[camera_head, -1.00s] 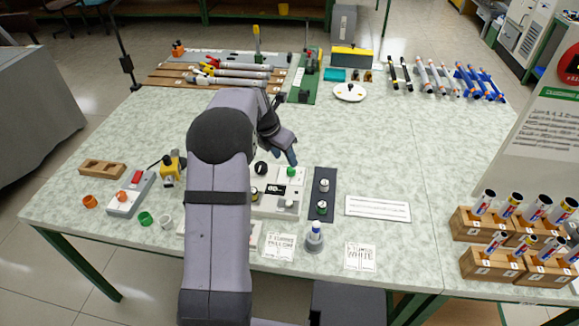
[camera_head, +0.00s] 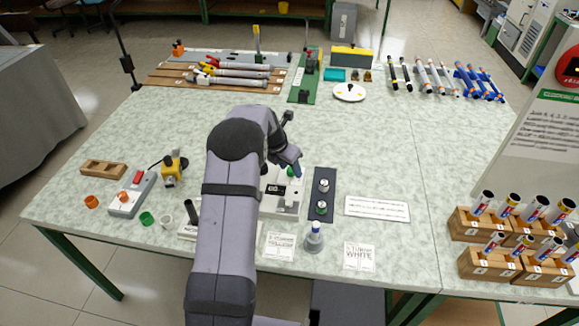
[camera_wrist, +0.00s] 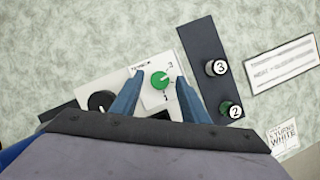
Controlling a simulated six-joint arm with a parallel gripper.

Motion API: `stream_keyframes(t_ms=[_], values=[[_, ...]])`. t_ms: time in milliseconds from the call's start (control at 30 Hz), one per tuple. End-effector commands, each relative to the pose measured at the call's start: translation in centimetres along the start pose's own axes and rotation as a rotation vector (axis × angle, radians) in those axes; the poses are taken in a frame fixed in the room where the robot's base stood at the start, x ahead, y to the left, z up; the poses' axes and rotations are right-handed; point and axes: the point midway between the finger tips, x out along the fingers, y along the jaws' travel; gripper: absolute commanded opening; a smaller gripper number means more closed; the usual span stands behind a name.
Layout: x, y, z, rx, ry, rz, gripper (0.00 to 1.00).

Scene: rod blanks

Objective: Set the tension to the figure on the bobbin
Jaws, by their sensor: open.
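The white tension box (camera_head: 281,208) stands on the table, partly hidden by my arm in the head view. In the wrist view its green knob (camera_wrist: 160,80) carries a white pointer mark, with small figures around it; 3 and 1 are readable. My gripper (camera_wrist: 160,88) is open, its blue fingers either side of the knob; contact cannot be told. It also shows over the box in the head view (camera_head: 291,167). Two bobbins stand on a dark plate (camera_wrist: 203,50) right of the box: one marked 3 (camera_wrist: 216,68), and a green-edged one marked 2 (camera_wrist: 231,109).
A black knob (camera_wrist: 101,101) is left of the green knob. A white text card (camera_head: 377,208) lies right of the dark plate. A grey stand (camera_head: 314,241) and two paper labels are in front. Racks of tubes (camera_head: 478,265) stand at right. The table's middle is clear.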

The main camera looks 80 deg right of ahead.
Motion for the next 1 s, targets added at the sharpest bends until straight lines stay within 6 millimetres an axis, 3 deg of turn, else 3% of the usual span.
stream_keyframes(t_ms=[100,300,667,1000], values=[[-0.01,0.0,0.0,0.0,0.0,0.0,0.41],[-0.03,0.0,-0.01,0.0,0.0,0.0,0.0],[-0.07,0.07,-0.05,0.034,0.002,-0.016,0.0],[-0.11,0.32,0.04,0.223,0.0,-0.095,0.0]])
